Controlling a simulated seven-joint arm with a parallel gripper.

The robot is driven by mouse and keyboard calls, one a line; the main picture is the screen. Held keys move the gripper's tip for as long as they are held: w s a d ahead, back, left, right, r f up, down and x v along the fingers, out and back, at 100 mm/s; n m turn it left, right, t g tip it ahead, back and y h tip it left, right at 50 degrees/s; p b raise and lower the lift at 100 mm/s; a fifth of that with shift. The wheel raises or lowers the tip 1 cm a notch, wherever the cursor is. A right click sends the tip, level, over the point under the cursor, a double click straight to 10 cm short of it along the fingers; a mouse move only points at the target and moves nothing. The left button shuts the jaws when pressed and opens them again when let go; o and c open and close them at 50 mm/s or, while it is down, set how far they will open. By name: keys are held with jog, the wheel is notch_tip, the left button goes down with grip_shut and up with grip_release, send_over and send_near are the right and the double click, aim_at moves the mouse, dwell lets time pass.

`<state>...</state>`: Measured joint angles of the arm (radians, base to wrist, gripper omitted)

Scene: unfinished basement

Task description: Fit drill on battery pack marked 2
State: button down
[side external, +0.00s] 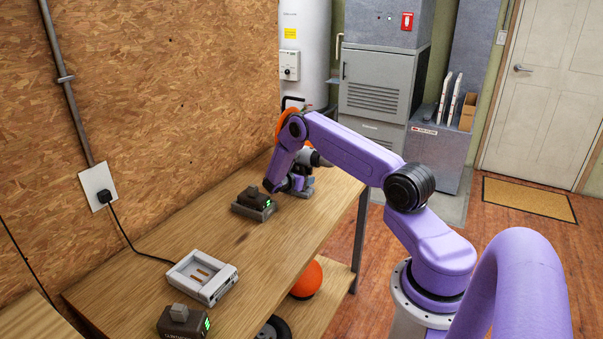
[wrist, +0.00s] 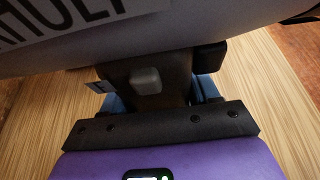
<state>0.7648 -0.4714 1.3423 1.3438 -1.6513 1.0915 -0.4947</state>
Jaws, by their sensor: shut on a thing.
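My gripper (side external: 291,184) is at the far part of the bench, shut on the drill (side external: 315,158), which is partly hidden by my arm. In the wrist view, the drill's grey body with large dark lettering (wrist: 85,28) spans the top, and its dark handle (wrist: 150,82) sits between my blue fingers. One dark battery pack (side external: 254,200) with a green display stands just left of my gripper. Another battery pack (side external: 182,322) with a green display is at the near edge of the view. I cannot read their numbers. The underside of the drill is hidden.
A pale charger (side external: 203,275) lies on the wooden bench (side external: 215,242) between the packs, its cord running to a wall outlet (side external: 97,187). The chipboard wall bounds the left side. An orange round thing (side external: 307,279) is on the lower shelf. Bench between charger and far pack is clear.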

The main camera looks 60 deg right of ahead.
aim_at(305, 162)
jog(key=shift+w+r, duration=0.1)
jog(key=shift+r, duration=0.45)
notch_tip(305, 162, up, 2)
jog(key=shift+r, duration=0.1)
jog(key=s+a+r, duration=0.1)
jog(key=r, duration=0.1)
jog(key=s+a+r, duration=0.2)
jog(key=r, duration=0.1)
jog(key=shift+s+r, duration=0.3)
jog(key=shift+s, duration=0.05)
jog(key=s+a+r, duration=0.4)
jog(key=s+a, duration=0.2)
jog(key=s, duration=0.1)
jog(key=w+a+r, duration=0.1)
jog(key=w+a, duration=0.3)
jog(key=w, duration=0.5)
jog(key=w+a+r, duration=0.2)
jog(key=w+a, duration=0.2)
jog(key=w, duration=0.5)
jog(key=shift+w, duration=0.3)
jog(key=shift+r, duration=0.1)
jog(key=shift+f, duration=2.55)
